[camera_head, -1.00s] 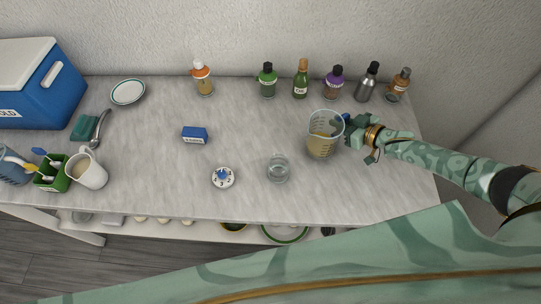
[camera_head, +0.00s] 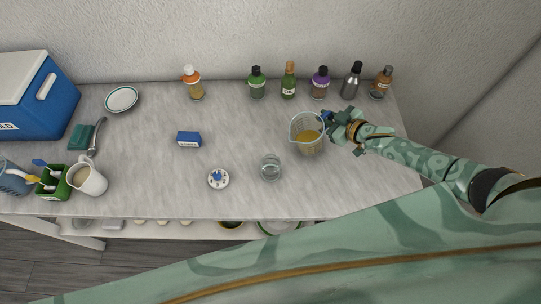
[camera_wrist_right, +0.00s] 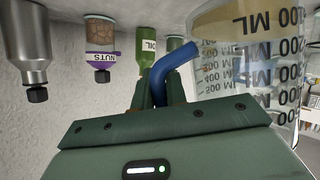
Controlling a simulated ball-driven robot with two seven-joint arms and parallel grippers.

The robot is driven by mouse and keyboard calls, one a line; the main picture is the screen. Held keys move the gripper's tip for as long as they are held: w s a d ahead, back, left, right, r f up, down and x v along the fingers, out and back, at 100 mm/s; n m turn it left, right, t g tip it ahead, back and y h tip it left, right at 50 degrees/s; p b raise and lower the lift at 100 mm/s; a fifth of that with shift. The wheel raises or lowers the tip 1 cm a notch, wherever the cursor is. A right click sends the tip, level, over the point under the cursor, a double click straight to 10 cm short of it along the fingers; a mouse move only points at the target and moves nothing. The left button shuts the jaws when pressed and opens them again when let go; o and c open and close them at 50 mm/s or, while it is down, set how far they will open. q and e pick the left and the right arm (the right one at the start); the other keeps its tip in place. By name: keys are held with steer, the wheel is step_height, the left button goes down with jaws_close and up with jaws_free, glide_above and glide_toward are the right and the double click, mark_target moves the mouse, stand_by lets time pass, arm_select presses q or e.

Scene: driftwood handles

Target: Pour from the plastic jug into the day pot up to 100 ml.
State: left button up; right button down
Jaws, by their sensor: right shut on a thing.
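The clear plastic jug (camera_head: 302,139) has printed measuring marks and holds a yellowish liquid. My right gripper (camera_head: 328,121) is shut on its blue handle (camera_wrist_right: 172,66), on the jug's right side. The jug looks tilted a little to the left, its rim leaning toward the small clear glass pot (camera_head: 270,168), which I take for the day pot. The pot stands upright on the counter, left of and nearer than the jug; it looks empty. No stream shows between them. Upside-down marks on the jug (camera_wrist_right: 245,75) show in the right wrist view. My left gripper is not in view.
Several bottles (camera_head: 289,80) line the back. A white mug (camera_head: 88,178), green caddy (camera_head: 53,184) and blue cooler (camera_head: 38,100) stand at the left.

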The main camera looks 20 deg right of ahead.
mark_target(316, 115)
steer(key=shift+s+a+r+n+p, duration=0.2)
steer(key=shift+a+r+n+p, duration=0.15)
steer(key=shift+r, duration=0.3)
steer(key=shift+s+a+r+n+h, duration=0.15)
steer(key=shift+a+r+n+h, duration=0.15)
steer(key=shift+h, duration=0.2)
steer(key=shift+a+r+n+p, duration=0.25)
steer(key=shift+a+n+p, duration=0.1)
steer(key=shift+a, duration=0.2)
steer(key=shift+s+a+r+n+t+h, duration=0.4)
steer(key=shift+a+r+h, duration=0.1)
steer(key=shift+a, duration=0.15)
steer(key=shift+a+r+n+h, duration=0.25)
steer(key=shift+a+r+n, duration=0.05)
steer(key=shift+r, duration=0.25)
steer(key=shift+a+r+n+h, duration=0.25)
steer(key=shift+a+r+n, duration=0.05)
steer(key=shift+r, duration=0.2)
steer(key=shift+s+r, duration=0.2)
steer(key=shift+w+a+r, duration=0.1)
steer(key=shift+r+n+t, duration=0.2)
steer(key=shift+n+t, duration=0.1)
steer(key=shift+a+r, duration=0.1)
